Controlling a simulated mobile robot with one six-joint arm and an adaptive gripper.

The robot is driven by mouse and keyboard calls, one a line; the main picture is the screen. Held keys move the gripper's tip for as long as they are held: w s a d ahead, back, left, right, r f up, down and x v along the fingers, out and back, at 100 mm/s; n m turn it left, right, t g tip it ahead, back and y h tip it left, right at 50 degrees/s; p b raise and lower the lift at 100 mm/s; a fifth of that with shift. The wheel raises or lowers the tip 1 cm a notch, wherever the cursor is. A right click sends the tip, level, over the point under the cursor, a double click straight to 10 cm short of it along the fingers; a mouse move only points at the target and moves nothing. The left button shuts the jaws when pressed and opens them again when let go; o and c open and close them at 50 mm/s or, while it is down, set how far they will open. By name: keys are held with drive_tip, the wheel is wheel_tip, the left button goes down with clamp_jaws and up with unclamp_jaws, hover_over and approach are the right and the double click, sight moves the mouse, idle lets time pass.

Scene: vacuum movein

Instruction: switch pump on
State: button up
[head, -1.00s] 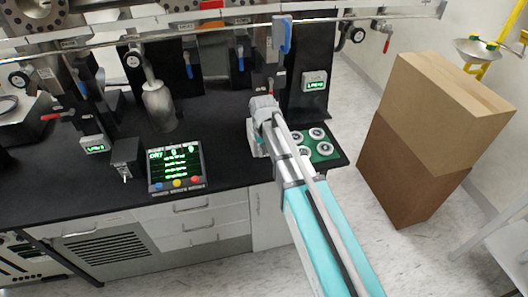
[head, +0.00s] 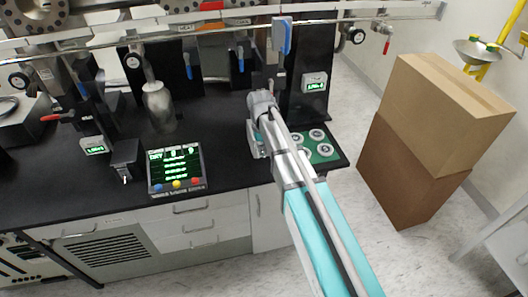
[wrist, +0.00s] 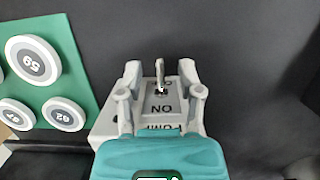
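The pump switch (wrist: 163,105) is a pale box with a small metal lever and upside-down lettering that reads ON and PUMP. It sits in the middle of the wrist view. The lever (wrist: 160,73) stands between my two fingertips, apart from both as far as I can see. My gripper (wrist: 160,70) is open, one finger on each side of the switch plate, with nothing held. My teal gripper body hides the lower part of the switch. In the head view my gripper (head: 258,140) is over the black bench by the green plate, and my arm hides most of the switch.
A green plate (head: 333,151) with white numbered discs lies right of my gripper. A control panel (head: 176,168) with coloured buttons and a steel flask (head: 159,105) stand to the left. A black upright with a readout (head: 314,82) rises behind. Stacked cardboard boxes (head: 425,130) stand on the floor at right.

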drive_tip(key=shift+s+t, duration=0.15)
drive_tip(key=shift+t, duration=0.15)
